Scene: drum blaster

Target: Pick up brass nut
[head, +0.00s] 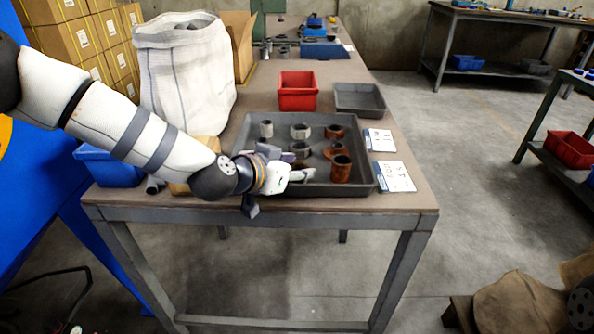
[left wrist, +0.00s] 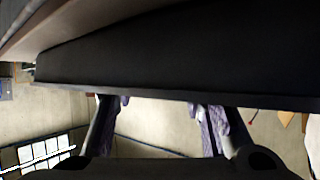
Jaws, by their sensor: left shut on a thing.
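My left gripper (head: 304,174) reaches over the front wall of the dark grey tray (head: 358,186), low inside it. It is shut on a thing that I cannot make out. In the left wrist view the two fingers (left wrist: 160,112) stand apart and their tips are hidden behind the tray's dark wall (left wrist: 180,55). Grey and rusty metal parts stand in the tray: a grey one (head: 300,131), a rusty tall one (head: 341,169) just right of my gripper, a rusty one (head: 334,132) farther back. I cannot tell which part is the brass nut. My right gripper is not in view.
A red bin (head: 297,91) and an empty grey tray (head: 359,99) stand behind. A white sack (head: 185,75) and a blue bin (head: 108,167) are at the left. Two white cards (head: 394,177) lie right of the tray. The table's front edge is close.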

